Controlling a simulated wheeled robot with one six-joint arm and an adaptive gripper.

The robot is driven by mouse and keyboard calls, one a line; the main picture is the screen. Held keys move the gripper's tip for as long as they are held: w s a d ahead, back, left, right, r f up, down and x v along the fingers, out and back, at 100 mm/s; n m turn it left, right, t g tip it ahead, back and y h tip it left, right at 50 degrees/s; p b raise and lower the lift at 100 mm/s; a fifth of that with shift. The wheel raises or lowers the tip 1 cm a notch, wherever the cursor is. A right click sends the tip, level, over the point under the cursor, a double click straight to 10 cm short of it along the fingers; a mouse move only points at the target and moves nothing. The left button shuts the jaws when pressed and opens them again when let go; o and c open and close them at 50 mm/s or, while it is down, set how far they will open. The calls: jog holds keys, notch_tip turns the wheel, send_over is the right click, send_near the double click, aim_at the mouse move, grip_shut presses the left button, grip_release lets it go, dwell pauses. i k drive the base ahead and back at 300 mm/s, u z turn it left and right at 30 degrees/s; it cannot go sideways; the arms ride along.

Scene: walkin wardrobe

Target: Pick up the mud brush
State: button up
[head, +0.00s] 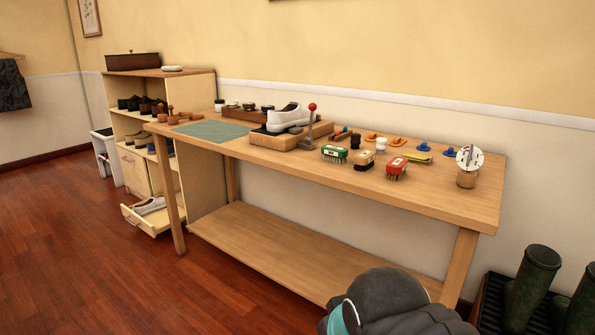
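Three brushes stand bristles-down on the wooden workbench: a green one (334,153), a tan-orange one (364,159) and a red one (397,168). I cannot tell which of them is the mud brush. The green one is leftmost and the red one is rightmost and nearest the front edge; they stand apart from each other. Part of my grey arm shows at the bottom, low in front of the bench. My gripper is not in view.
The workbench (440,201) also holds a white shoe (288,117) on a wooden block, a red-knobbed stand (311,122), a green mat (211,130) and a round dial on a cork-coloured base (468,168). Dark green boots (532,285) stand at right. Floor is clear at left.

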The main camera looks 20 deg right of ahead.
aim_at(332, 154)
jog(key=z, duration=0.4)
jog(key=k, duration=0.3)
jog(key=u, duration=1.4)
jog(key=i, duration=1.35)
jog(key=z, duration=1.2)
jog(key=i, duration=0.9)
jog(key=z, duration=1)
